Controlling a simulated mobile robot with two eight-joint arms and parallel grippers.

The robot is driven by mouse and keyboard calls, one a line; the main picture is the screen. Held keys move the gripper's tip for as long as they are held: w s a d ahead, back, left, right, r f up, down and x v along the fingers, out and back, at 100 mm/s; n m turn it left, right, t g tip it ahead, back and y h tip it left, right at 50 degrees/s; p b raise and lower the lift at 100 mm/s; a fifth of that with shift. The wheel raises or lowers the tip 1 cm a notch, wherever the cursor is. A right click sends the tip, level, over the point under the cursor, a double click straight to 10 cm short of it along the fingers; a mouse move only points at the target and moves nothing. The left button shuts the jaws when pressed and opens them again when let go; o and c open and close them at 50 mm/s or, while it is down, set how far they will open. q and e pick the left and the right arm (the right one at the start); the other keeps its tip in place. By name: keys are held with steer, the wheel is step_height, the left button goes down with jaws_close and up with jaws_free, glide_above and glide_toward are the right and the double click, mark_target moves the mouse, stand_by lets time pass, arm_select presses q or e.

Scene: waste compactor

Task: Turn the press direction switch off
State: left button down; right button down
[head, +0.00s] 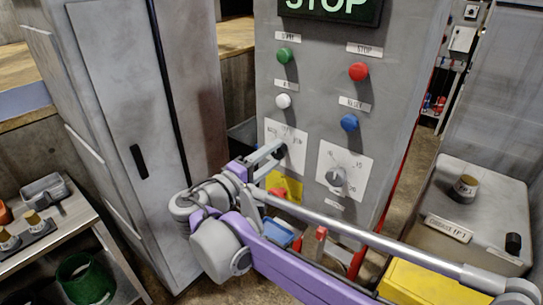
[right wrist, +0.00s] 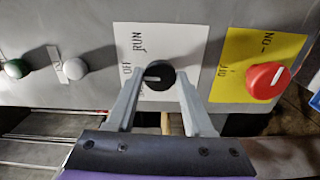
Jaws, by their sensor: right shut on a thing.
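The press direction switch is a black knob (right wrist: 160,77) on a white plate (right wrist: 190,45) with RUN and OFF printed on it. Its white mark lies roughly level in the right wrist view and points left, to the side where OFF is printed. My right gripper (right wrist: 160,85) is shut on the knob, one finger at each side. In the head view my right gripper (head: 277,150) reaches this left white plate (head: 299,138) and hides most of the knob. My left gripper is not in view.
A red switch (right wrist: 268,80) on a yellow plate sits beside the knob. A grey dial (head: 336,177) is to its right in the head view. Green (head: 284,55), white (head: 283,101), red (head: 358,71) and blue (head: 349,122) buttons are above. A grey cabinet (head: 125,100) stands at left.

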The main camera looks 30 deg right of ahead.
steer(key=shift+n, duration=0.4)
steer(key=shift+c, duration=1.5)
jaws_free()
steer(key=shift+a, duration=0.1)
steer(key=b+v, duration=0.1)
steer(key=v, duration=0.9)
steer(key=shift+s+a, duration=0.15)
steer(key=shift+a, duration=0.15)
